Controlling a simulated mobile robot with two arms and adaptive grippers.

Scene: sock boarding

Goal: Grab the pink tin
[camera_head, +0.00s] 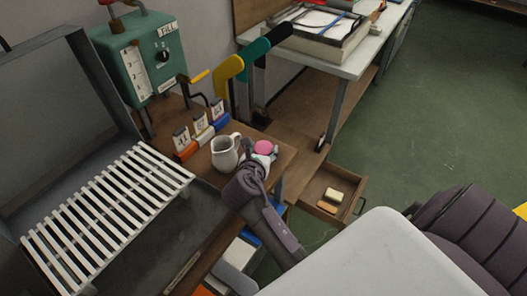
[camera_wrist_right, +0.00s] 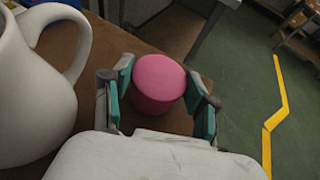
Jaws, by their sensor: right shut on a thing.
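The pink tin (camera_head: 264,147) is a small round tin on the wooden side table, just right of a white pitcher. It also shows in the right wrist view (camera_wrist_right: 158,80), upright, between the two fingers. My right gripper (camera_wrist_right: 160,100) is shut on the tin, with a teal-padded finger on either side. In the head view the right gripper (camera_head: 262,158) reaches in from the lower right, and its wrist hides the tin's near side. I cannot tell whether the tin touches the table. My left gripper is not in view.
The white pitcher (camera_head: 226,153) stands close to the tin's left; it shows large in the right wrist view (camera_wrist_right: 35,85). Several small numbered cards (camera_head: 200,124) stand behind it. An open drawer (camera_head: 323,211) holds small blocks. A white slatted rack (camera_head: 105,215) lies left. Green floor is free at right.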

